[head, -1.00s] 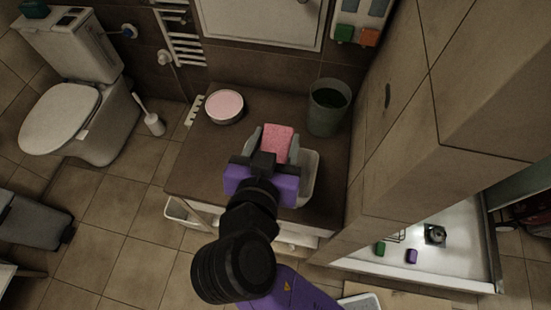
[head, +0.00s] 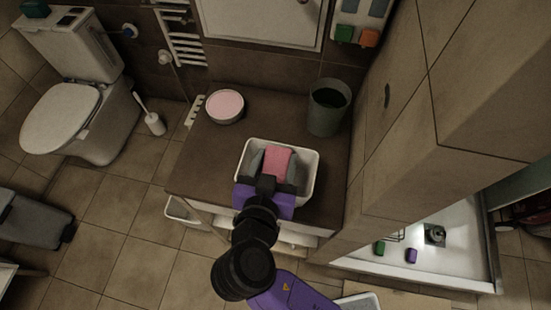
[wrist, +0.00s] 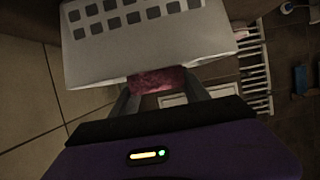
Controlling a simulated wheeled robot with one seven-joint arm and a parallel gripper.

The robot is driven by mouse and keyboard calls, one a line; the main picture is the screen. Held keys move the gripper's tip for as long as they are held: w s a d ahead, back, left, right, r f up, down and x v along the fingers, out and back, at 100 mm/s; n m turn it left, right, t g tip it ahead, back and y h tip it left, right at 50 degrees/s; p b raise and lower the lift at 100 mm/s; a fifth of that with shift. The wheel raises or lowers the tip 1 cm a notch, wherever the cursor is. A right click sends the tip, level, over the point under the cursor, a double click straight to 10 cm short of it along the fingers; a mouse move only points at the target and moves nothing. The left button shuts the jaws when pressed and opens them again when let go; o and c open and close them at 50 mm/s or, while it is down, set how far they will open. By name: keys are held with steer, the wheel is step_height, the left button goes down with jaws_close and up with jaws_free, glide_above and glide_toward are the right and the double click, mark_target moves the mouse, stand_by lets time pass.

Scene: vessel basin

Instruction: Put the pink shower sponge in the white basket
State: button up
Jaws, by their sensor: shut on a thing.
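The pink sponge (head: 278,159) is gripped between the two grey fingers of my gripper (head: 278,168). In the head view, sponge and fingers are within the outline of the white basket (head: 306,194), which stands on the dark counter. In the wrist view, the sponge (wrist: 157,80) shows between the fingers, and its far end is hidden behind the basket's wall with square holes (wrist: 150,45). The sponge seems partly below the rim. I cannot tell whether it touches the basket's floor.
On the counter (head: 190,165), a round pink-topped dish (head: 225,106) stands at the back left and a dark green bin (head: 328,108) at the back right. A tiled wall (head: 395,150) rises close on the right. The counter's left part is clear.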

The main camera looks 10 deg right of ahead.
steer(key=shift+f+b, duration=0.35)
steer(key=shift+f, duration=0.1)
steer(key=shift+f, duration=0.15)
steer(key=o, duration=1.3)
steer(key=shift+r+p, duration=0.45)
steer(key=shift+r, duration=0.2)
steer(key=shift+s+a+r, duration=0.15)
steer(key=shift+s+r, duration=0.05)
steer(key=b+v, duration=0.1)
steer(key=v, duration=1)
steer(key=shift+s+a, duration=0.1)
steer(key=shift+s, duration=0.1)
